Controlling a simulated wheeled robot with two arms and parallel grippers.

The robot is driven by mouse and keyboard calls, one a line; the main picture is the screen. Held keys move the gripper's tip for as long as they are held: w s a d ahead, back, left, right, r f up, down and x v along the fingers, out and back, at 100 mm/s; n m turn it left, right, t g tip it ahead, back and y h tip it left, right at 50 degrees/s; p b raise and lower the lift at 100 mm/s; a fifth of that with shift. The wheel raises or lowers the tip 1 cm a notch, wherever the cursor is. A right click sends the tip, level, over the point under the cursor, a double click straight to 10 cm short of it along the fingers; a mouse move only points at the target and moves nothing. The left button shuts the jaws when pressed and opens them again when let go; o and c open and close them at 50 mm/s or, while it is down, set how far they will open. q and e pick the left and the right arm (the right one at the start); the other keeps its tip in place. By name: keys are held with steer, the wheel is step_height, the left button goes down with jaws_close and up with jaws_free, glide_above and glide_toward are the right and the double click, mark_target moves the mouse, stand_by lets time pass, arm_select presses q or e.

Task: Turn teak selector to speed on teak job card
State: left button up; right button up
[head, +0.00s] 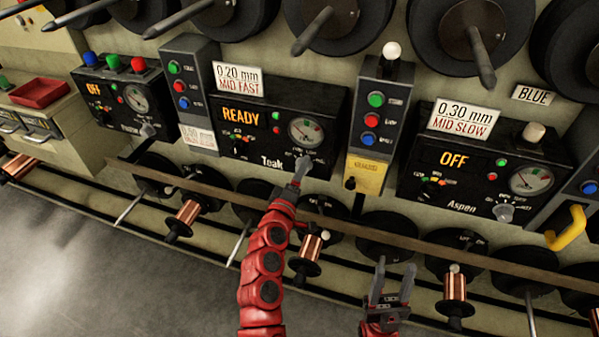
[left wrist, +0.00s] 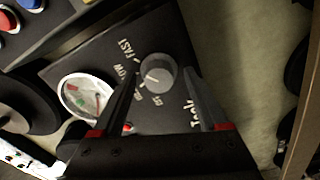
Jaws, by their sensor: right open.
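The Teak panel (head: 262,155) has an orange READY display. Its job card (head: 237,79) reads 0.20 mm, MID FAST. The grey round selector (head: 304,163) is at the panel's lower right; in the left wrist view the selector (left wrist: 158,74) has a pale pointer mark and speed labels around it, FAST the clearest. I cannot tell which label the mark meets. My left gripper (head: 299,172) is at the selector, one finger on each side; whether they touch it is unclear. My right gripper (head: 391,286) is open and empty, low and to the right.
The Aspen panel (head: 470,172) reads OFF, with a MID SLOW card (head: 463,119) above. Another OFF panel (head: 120,100) stands left. Button boxes (head: 378,115) sit between panels. A brown rail (head: 400,243) runs below, with copper spools (head: 455,285) under it. Grey floor (head: 90,260) is clear.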

arm_select(q)
steer(key=b+v, duration=0.1)
steer(key=v, duration=1.6)
steer(key=shift+s, duration=0.2)
